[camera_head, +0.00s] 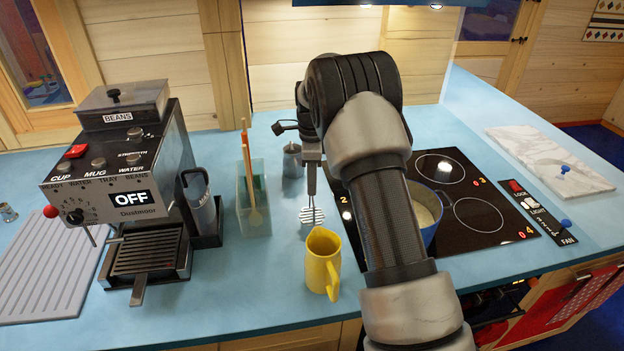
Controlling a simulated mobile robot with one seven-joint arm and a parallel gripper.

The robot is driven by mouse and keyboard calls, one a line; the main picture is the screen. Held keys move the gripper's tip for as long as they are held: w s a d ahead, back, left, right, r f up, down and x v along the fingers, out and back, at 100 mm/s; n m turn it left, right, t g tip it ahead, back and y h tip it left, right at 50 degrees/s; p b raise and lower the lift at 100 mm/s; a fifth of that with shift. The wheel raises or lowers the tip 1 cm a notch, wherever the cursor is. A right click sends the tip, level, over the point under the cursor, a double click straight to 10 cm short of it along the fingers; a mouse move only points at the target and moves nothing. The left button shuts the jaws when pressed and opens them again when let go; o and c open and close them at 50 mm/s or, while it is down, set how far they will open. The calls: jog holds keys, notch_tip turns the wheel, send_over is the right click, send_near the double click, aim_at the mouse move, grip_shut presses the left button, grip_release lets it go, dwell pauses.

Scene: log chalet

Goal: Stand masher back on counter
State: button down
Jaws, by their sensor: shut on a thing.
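The masher (311,205) hangs upright from my gripper (311,158), its wire head pointing down at or just above the blue counter (291,256). I cannot tell whether the head touches the counter. My gripper is shut on the masher's upper handle, which is partly hidden by the fingers. The masher head is just behind the yellow pitcher (323,262) and to the right of the clear utensil holder (254,200).
A coffee machine (137,187) stands on the left. A grey metal container (292,161) is behind the masher. A blue pot (429,209) sits on the black cooktop (478,214), partly behind my arm. Open counter lies between the utensil holder and pitcher.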

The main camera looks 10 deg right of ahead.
jog(key=shift+f, duration=0.6)
jog(key=shift+f+b, duration=0.5)
jog(key=shift+f, duration=0.15)
dwell(0.6)
jog(key=c, duration=1.5)
grip_release()
jog(key=shift+c, duration=0.2)
notch_tip(320, 180, up, 18)
jog(key=shift+f, duration=0.25)
